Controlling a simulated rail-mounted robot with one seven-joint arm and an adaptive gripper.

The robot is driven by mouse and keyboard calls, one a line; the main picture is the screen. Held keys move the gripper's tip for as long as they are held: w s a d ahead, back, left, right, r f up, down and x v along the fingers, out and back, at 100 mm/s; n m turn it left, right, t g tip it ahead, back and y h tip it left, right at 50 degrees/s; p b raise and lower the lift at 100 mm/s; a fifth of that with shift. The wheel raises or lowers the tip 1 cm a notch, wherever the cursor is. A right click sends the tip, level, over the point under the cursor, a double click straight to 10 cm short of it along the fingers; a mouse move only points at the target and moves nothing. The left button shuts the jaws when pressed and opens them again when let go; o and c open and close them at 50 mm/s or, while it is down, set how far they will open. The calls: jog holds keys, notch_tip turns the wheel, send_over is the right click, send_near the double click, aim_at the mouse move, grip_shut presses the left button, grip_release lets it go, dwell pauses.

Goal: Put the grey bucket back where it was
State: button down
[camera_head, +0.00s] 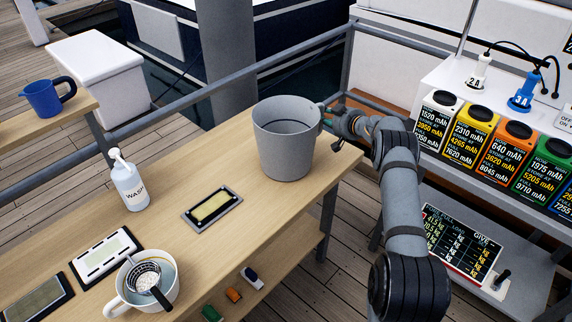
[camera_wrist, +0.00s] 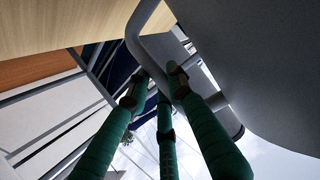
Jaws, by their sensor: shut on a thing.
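The grey bucket (camera_head: 285,145) is upright at the far right end of the wooden table (camera_head: 245,220). I cannot tell whether its base touches the tabletop or hangs just above it. Its mouth faces up and it looks empty. My gripper (camera_head: 332,116) is at the bucket's right side, shut on its side handle. In the wrist view, the green fingers of my gripper (camera_wrist: 160,82) close around the grey handle, beside the dark bucket wall (camera_wrist: 255,65). The far side of the bucket's base is hidden.
A wash bottle (camera_head: 128,182), a white mug (camera_head: 150,285) and flat panels stand further left. A blue jug (camera_head: 47,97) is on another table. Battery packs (camera_head: 475,130) line a shelf at right.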

jog(key=shift+f, duration=0.25)
jog(key=c, duration=1.5)
grip_release()
jog(key=shift+o, duration=0.5)
jog(key=shift+o, duration=1.2)
jog(key=shift+s, duration=0.1)
jog(key=v, duration=1.2)
